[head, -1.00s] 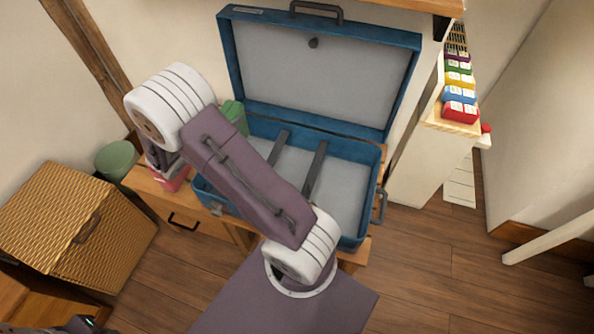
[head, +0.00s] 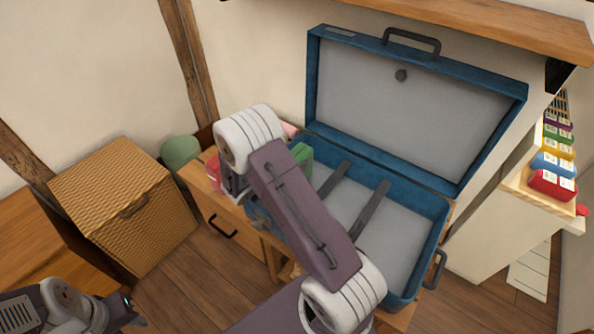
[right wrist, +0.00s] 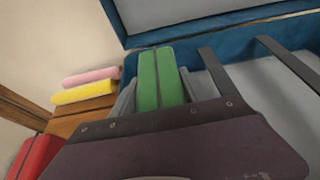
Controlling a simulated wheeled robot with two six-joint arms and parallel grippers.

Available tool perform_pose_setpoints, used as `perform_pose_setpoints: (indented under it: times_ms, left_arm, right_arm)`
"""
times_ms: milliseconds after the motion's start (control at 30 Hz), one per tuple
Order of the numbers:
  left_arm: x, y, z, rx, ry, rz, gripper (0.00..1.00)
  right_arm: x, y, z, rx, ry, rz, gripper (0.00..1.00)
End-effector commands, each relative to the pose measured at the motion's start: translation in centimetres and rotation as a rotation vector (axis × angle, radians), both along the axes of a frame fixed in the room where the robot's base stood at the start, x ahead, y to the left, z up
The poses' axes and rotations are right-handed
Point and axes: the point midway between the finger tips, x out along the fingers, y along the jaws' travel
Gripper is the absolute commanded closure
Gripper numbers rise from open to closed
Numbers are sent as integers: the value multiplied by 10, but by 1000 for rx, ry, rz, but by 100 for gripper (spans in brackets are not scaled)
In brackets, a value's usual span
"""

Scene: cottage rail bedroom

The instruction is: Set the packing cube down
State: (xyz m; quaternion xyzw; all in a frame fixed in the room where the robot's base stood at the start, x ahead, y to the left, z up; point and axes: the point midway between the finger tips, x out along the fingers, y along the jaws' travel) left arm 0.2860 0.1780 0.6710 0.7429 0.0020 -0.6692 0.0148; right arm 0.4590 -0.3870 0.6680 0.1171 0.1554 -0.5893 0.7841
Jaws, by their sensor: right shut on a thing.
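The green packing cube (right wrist: 162,78) is between the grey fingers of my right gripper (right wrist: 160,92), which is shut on it. In the head view the cube (head: 303,156) shows in part at the left end of the open blue suitcase (head: 428,200), and my right arm hides the rest. I cannot tell whether the cube touches the suitcase floor. My left gripper (head: 128,314) is at the lower left edge of the head view, away from the suitcase; its jaws are not clear.
The suitcase lies on a wooden stand with a drawer (head: 222,226); its lid is up and dark straps cross its grey floor. Red (right wrist: 36,156), yellow (right wrist: 84,92) and pink (right wrist: 92,76) items lie left of it. A wicker hamper (head: 125,205) stands left. A shelf (head: 455,22) hangs above.

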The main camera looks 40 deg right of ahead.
Motion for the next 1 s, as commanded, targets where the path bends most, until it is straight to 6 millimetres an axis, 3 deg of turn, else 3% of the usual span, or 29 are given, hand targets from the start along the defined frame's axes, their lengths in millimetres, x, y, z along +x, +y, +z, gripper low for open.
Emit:
perform_pose_setpoints:
  times_ms: [133,467,500,567,1000]
  left_arm:
    - [0,0,-14,0,0,0,64]
    - [0,0,-15,0,0,0,64]
    - [0,0,-15,0,0,0,64]
    - [0,0,-14,0,0,0,64]
    - [0,0,-9,0,0,0,64]
  right_arm:
    - [0,0,-30,-1,1,1,100]
    - [0,0,-33,-1,0,0,100]
    - [0,0,-33,0,1,0,45]
    - [0,0,-32,1,1,0,28]
    - [-1,6,-25,1,1,1,26]
